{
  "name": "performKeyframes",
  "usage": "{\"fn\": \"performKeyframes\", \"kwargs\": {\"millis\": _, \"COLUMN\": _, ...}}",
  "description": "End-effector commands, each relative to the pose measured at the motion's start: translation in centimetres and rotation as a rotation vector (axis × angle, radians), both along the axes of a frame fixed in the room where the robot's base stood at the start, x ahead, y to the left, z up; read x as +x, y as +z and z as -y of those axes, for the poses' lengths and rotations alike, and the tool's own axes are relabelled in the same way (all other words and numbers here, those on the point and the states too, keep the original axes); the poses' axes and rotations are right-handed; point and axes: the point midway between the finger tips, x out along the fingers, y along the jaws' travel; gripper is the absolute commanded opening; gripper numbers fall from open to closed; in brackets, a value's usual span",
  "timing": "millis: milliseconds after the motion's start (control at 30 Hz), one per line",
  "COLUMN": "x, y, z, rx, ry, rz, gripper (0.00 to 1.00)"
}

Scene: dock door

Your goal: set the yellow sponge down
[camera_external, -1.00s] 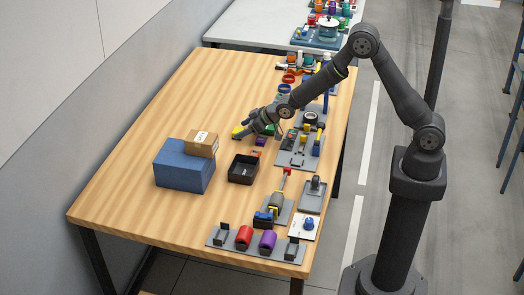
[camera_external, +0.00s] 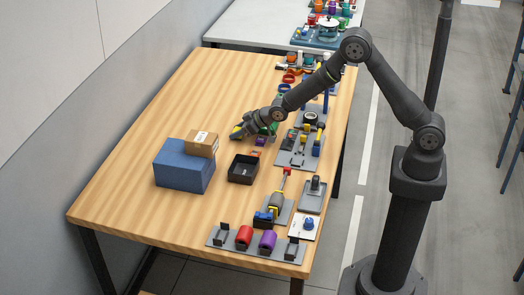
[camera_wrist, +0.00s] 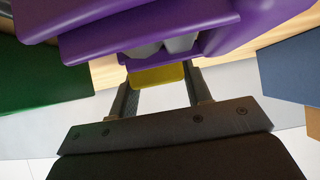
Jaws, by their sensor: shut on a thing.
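The yellow sponge (camera_external: 236,134) shows as a small yellow patch at my fingertips in the external view, over the wooden table. My gripper (camera_external: 243,129) is shut on it. In the wrist view, the yellow sponge (camera_wrist: 157,77) sits between the two dark fingers of my gripper (camera_wrist: 160,86), and a purple thing partly covers it. I cannot tell whether the sponge touches the tabletop.
In the wrist view, a purple thing (camera_wrist: 150,28) is close ahead, with green (camera_wrist: 40,75) at left and blue (camera_wrist: 295,68) at right. A black bin (camera_external: 242,169) and blue block (camera_external: 184,166) stand nearer. The wooden table (camera_external: 175,105) is clear at left.

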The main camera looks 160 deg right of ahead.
Motion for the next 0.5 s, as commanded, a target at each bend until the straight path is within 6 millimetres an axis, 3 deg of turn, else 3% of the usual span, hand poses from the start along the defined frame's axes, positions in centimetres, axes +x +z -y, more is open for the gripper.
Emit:
{"fn": "performKeyframes", "kwargs": {"millis": 267, "x": 0.0, "y": 1.2, "z": 0.0, "rx": -0.002, "ry": 0.000, "rz": 0.000, "gripper": 0.20}}
{"fn": "performKeyframes", "kwargs": {"millis": 433, "x": 0.0, "y": 4.2, "z": 0.1, "rx": -0.006, "ry": 0.001, "rz": -0.001, "gripper": 0.20}}
{"fn": "performKeyframes", "kwargs": {"millis": 500, "x": -0.4, "y": 4.3, "z": -0.2, "rx": -0.001, "ry": -0.001, "rz": -0.001, "gripper": 0.20}}
